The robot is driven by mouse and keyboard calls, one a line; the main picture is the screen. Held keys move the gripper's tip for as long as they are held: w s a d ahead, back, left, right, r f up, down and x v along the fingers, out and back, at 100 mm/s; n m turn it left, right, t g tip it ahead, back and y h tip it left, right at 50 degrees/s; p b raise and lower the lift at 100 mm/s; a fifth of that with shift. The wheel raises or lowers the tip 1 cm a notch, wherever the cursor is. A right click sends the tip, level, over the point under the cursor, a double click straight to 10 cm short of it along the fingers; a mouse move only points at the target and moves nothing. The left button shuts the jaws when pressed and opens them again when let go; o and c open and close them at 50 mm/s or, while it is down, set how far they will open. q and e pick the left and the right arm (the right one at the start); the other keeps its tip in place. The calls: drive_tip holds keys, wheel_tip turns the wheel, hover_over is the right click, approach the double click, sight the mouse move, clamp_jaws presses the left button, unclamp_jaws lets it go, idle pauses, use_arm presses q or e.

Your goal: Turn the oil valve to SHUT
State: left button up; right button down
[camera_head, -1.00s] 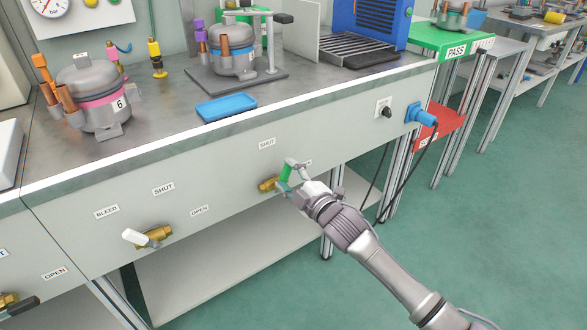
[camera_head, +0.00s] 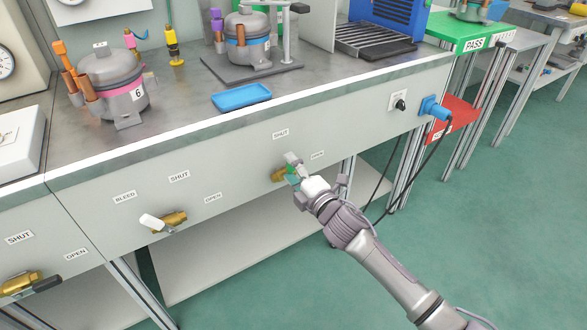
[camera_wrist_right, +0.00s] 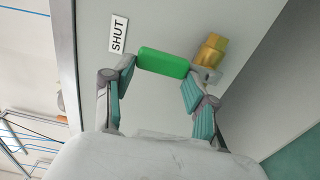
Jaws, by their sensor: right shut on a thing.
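The valve with the green handle has a brass body (camera_head: 279,174) on the bench's front panel, below a SHUT label (camera_head: 281,133). An OPEN label (camera_head: 317,155) is to its upper right. My right gripper (camera_head: 291,169) is shut on the green handle and hides most of it in the head view. In the right wrist view, the green handle (camera_wrist_right: 164,62) lies between the two fingers (camera_wrist_right: 155,85), pointing from the brass body (camera_wrist_right: 210,50) towards the SHUT label (camera_wrist_right: 118,34). No name label shows for this valve. My left gripper is not in view.
A white-handled valve (camera_head: 165,221) near a BLEED label and a black-handled valve (camera_head: 28,284) are further left on the panel. A blue plug (camera_head: 434,108) with a hanging black cable is at the right. A shelf (camera_head: 225,250) is under the panel.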

drive_tip(key=shift+w+r, duration=0.1)
drive_tip(key=shift+r, duration=0.35)
drive_tip(key=c, duration=0.6)
unclamp_jaws()
drive_tip(key=shift+a, duration=0.1)
drive_tip(key=shift+o, duration=1.3)
drive_tip(key=shift+w+a+f, duration=0.1)
drive_tip(key=shift+f, duration=0.2)
drive_tip(key=shift+f, duration=0.1)
drive_tip(key=shift+s+d, duration=0.25)
drive_tip(key=shift+s, duration=0.05)
drive_tip(key=v, duration=1.1)
drive_tip(key=shift+s, duration=0.1)
